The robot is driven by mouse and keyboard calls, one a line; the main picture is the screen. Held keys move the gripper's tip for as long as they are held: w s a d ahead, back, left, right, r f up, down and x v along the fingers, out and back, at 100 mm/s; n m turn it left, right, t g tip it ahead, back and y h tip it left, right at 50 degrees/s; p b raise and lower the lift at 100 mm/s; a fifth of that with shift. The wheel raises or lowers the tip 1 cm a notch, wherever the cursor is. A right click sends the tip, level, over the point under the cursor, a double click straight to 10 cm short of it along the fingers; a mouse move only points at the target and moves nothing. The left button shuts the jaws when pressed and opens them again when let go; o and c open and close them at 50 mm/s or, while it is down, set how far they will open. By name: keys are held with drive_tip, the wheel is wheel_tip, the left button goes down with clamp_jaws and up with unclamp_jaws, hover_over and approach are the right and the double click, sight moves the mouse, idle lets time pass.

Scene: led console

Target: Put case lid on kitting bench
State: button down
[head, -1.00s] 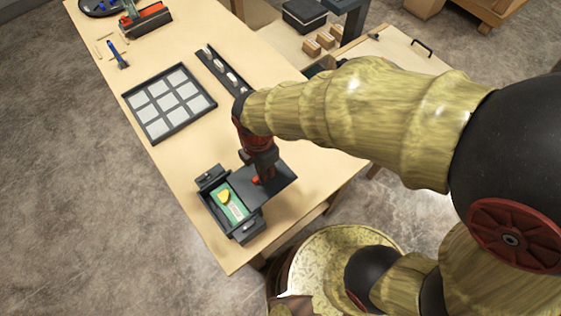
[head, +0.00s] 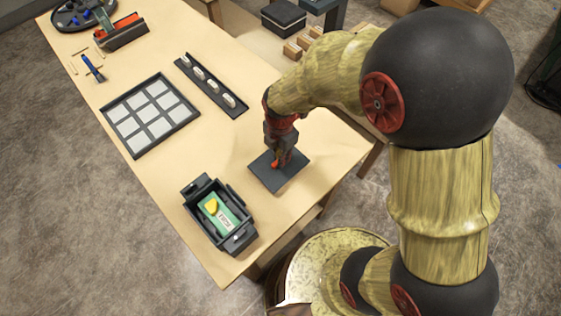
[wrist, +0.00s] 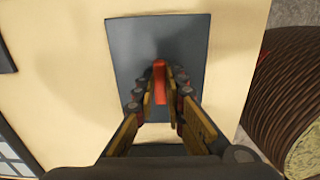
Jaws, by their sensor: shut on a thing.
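The case lid (head: 266,178) is a flat dark grey plate with a small red handle. In the head view it is at or just above the bench top, to the right of the open case; I cannot tell if it touches the bench. My gripper (head: 279,163) points down and is shut on the red handle, which shows between the fingers in the wrist view (wrist: 160,85). The kitting bench (head: 255,125) is a light wooden table. The open case (head: 191,209) is dark, with a green board and a yellow piece inside.
A tray with pale square cells (head: 185,122) lies left of centre. A dark rack with several white pieces (head: 212,89) is behind the lid. A blue tool (head: 92,68) and a red-and-grey fixture (head: 121,32) are farther back. Bare bench surrounds the lid; the right bench edge is near.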

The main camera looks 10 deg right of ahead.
drive_tip(key=shift+f+b, duration=0.45)
drive_tip(key=shift+f, duration=1.05)
drive_tip(key=shift+f, duration=0.2)
drive_tip(key=c, duration=1.8)
unclamp_jaws()
drive_tip(key=shift+c, duration=0.2)
